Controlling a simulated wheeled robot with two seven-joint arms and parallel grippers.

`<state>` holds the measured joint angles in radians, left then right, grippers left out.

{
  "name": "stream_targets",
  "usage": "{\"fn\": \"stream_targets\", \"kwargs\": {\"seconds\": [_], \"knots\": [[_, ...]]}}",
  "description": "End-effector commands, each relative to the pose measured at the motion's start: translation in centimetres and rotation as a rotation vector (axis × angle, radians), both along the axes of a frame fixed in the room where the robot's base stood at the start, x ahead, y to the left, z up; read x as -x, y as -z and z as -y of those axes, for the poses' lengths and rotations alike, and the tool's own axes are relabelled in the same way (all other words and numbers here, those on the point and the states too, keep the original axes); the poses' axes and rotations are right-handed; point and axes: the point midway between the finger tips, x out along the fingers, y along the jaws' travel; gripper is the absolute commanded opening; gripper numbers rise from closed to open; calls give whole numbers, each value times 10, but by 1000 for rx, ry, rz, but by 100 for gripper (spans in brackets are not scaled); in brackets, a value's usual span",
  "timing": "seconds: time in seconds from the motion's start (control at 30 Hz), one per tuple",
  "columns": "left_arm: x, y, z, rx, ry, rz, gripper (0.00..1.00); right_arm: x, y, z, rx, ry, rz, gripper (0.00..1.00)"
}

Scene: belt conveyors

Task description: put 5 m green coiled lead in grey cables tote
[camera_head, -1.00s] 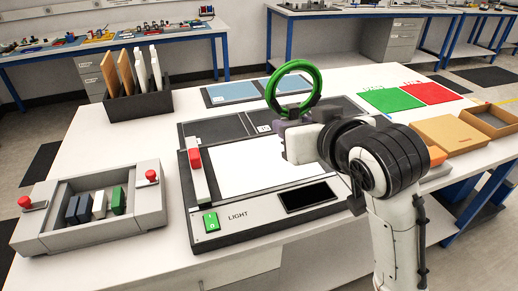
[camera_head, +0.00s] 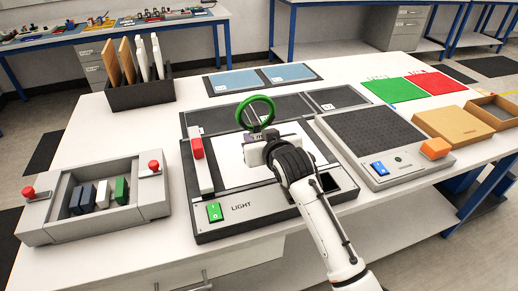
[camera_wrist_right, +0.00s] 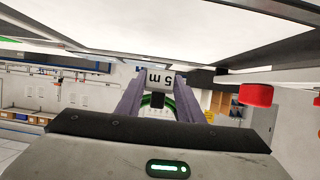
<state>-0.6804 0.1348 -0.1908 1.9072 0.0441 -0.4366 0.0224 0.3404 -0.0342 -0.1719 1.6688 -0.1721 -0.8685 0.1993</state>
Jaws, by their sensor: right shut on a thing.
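The green coiled lead (camera_head: 244,108) is a ring held up above the light panel (camera_head: 236,228). My right gripper (camera_head: 262,140) is shut on the lead's grey tag. In the right wrist view the tag (camera_wrist_right: 160,78) reads "5 m", upside down, between the two fingers of my right gripper (camera_wrist_right: 158,88). A little of the green lead (camera_wrist_right: 146,101) shows behind the tag there. My left gripper is not in view. I cannot make out a grey cables tote in these views.
A grey fixture (camera_head: 42,232) with red knobs holds small blocks at left. A black rack (camera_head: 142,95) of boards stands behind it. A dark-topped scale (camera_head: 372,140), an orange block (camera_head: 435,148) and a cardboard box (camera_head: 455,130) are at right. Green (camera_head: 392,90) and red (camera_head: 434,86) mats lie behind.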

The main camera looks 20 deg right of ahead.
Motion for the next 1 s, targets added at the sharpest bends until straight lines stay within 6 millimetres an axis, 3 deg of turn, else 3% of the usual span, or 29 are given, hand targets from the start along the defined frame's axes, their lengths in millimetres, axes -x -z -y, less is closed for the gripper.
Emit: {"fn": "stream_targets", "kwargs": {"seconds": [0.27,0.7,0.73,0.8,1.0], "knots": [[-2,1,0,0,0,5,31,0,35,0,1,0,0,8],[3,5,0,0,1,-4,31,0,41,0,0,0,1,8],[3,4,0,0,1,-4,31,1,41,0,0,0,0,39],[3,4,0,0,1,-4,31,0,41,0,0,0,0,51],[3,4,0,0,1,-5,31,1,41,0,0,0,0,53]]}}
